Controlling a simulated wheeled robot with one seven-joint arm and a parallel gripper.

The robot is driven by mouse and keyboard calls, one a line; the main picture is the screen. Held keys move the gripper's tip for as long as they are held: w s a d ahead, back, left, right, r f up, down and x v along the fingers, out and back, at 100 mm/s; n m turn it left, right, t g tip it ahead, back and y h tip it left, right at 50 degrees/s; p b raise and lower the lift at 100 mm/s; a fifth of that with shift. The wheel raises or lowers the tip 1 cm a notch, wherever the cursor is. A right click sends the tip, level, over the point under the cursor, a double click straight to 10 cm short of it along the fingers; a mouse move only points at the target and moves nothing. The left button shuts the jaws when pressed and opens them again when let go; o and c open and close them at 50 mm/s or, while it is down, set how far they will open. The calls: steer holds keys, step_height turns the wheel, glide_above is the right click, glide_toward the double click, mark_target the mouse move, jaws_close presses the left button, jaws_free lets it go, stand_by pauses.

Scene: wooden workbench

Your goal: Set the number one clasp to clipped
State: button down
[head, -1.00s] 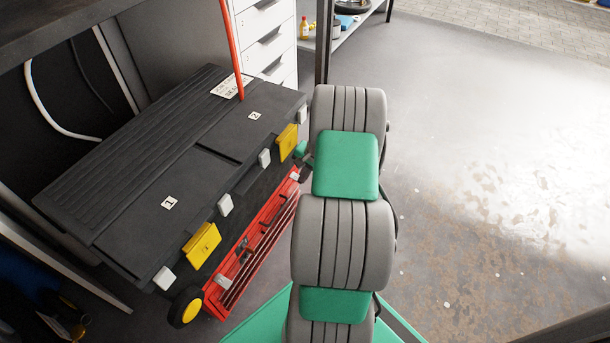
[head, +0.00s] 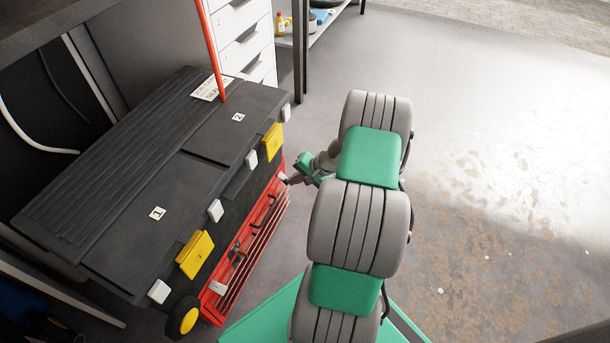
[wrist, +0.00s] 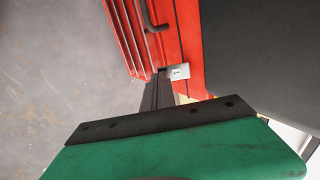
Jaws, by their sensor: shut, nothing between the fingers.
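The black toolbox has a lid marked 1 (head: 158,213) and a lid marked 2 (head: 238,118). The number one clasp (head: 195,254) is a yellow plate on the front below lid 1, between two white blocks. It appears to stick out from the front; I cannot tell for sure whether it is latched. A similar yellow clasp (head: 272,143) is below lid 2. My gripper (head: 286,181) is at the far end of the red lower part, clear of both clasps. In the wrist view its narrow dark fingers (wrist: 159,88) are together near a small white tag; neither clasp shows there.
The red lower part (head: 213,309) with bars and a handle runs along the toolbox front, with a yellow-hubbed wheel (head: 187,319). A red upright pole (head: 211,50) rises by lid 2. White drawers (head: 243,35) stand behind. Floor to the right is open.

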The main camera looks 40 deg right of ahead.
steer(key=shift+w+a+f, duration=0.15)
steer(key=shift+f, duration=0.5)
steer(key=shift+w+a+f, duration=0.1)
steer(key=shift+f, duration=0.55)
steer(key=shift+w+a+f, duration=0.1)
steer(key=shift+w+f, duration=0.15)
steer(key=shift+f, duration=0.15)
steer(key=shift+w+f, duration=0.1)
